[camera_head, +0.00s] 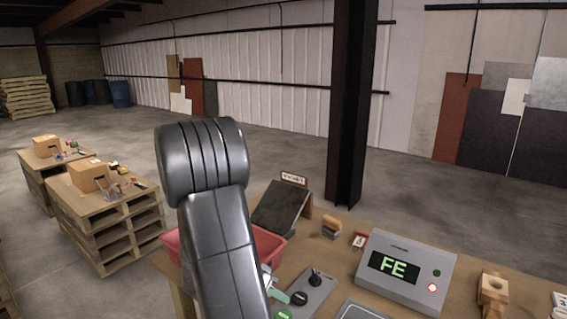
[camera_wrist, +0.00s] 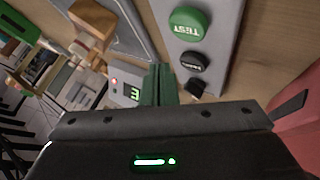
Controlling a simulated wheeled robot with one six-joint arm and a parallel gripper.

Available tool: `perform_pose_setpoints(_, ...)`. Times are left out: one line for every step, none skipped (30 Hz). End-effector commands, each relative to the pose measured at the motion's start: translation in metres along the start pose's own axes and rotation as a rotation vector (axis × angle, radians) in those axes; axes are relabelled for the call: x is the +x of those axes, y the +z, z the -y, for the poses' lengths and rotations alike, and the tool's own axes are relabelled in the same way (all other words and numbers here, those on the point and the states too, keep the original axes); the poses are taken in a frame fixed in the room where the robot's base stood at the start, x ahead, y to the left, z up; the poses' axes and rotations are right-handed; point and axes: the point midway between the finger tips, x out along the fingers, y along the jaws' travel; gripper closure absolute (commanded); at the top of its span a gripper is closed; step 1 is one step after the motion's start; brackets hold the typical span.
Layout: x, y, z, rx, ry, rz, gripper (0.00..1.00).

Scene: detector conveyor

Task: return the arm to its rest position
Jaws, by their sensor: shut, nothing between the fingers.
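My arm rises in the middle of the head view and hides part of the table behind it. My gripper (camera_wrist: 160,82) shows in the wrist view with its dark green fingers together and nothing between them. The fingers point past a grey control panel (camera_wrist: 228,45), which carries a green TEST button (camera_wrist: 187,22) and a black button (camera_wrist: 194,61). In the head view the gripper is mostly hidden behind my arm. The control panel is also there (camera_head: 318,297), beside my arm.
A grey detector box (camera_head: 405,268) reads FE, with a red light lit. A red bin (camera_head: 268,246) is partly behind my arm. A dark slanted board (camera_head: 281,208), a wooden stamp-like block (camera_head: 331,229) and a wooden fixture (camera_head: 493,288) stand on the table. Pallets (camera_head: 112,225) with boxes stand left.

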Motion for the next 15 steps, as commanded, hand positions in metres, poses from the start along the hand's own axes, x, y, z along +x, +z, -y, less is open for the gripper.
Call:
perform_pose_setpoints(-0.004, -0.003, -0.003, -0.003, 0.002, 0.001, 1.0)
perform_pose_setpoints(-0.004, -0.003, -0.004, -0.004, 0.002, 0.001, 1.0)
perform_pose_setpoints(-0.004, -0.003, -0.004, -0.003, 0.002, 0.002, 1.0)
perform_pose_setpoints(-0.007, -0.005, -0.006, 0.001, -0.001, 0.001, 1.0)
perform_pose_setpoints(-0.012, -0.009, -0.009, 0.002, -0.003, 0.0, 1.0)
perform_pose_setpoints(-0.017, -0.013, -0.012, 0.003, -0.005, 0.0, 1.0)
perform_pose_setpoints(-0.021, -0.015, -0.015, 0.004, -0.003, 0.0, 1.0)
perform_pose_setpoints(-0.024, -0.017, -0.018, 0.003, -0.003, 0.001, 1.0)
perform_pose_setpoints(-0.028, -0.02, -0.021, 0.002, -0.003, 0.001, 1.0)
perform_pose_setpoints(-0.031, -0.022, -0.022, 0.002, -0.003, 0.001, 1.0)
perform_pose_setpoints(-0.033, -0.024, -0.024, 0.002, -0.002, 0.0, 1.0)
perform_pose_setpoints(-0.035, -0.025, -0.026, 0.001, -0.001, 0.0, 1.0)
perform_pose_setpoints(-0.036, -0.026, -0.026, 0.0, -0.001, 0.0, 1.0)
perform_pose_setpoints(-0.037, -0.027, -0.027, -0.001, -0.001, 0.0, 1.0)
perform_pose_setpoints(-0.038, -0.027, -0.028, -0.001, -0.001, 0.0, 1.0)
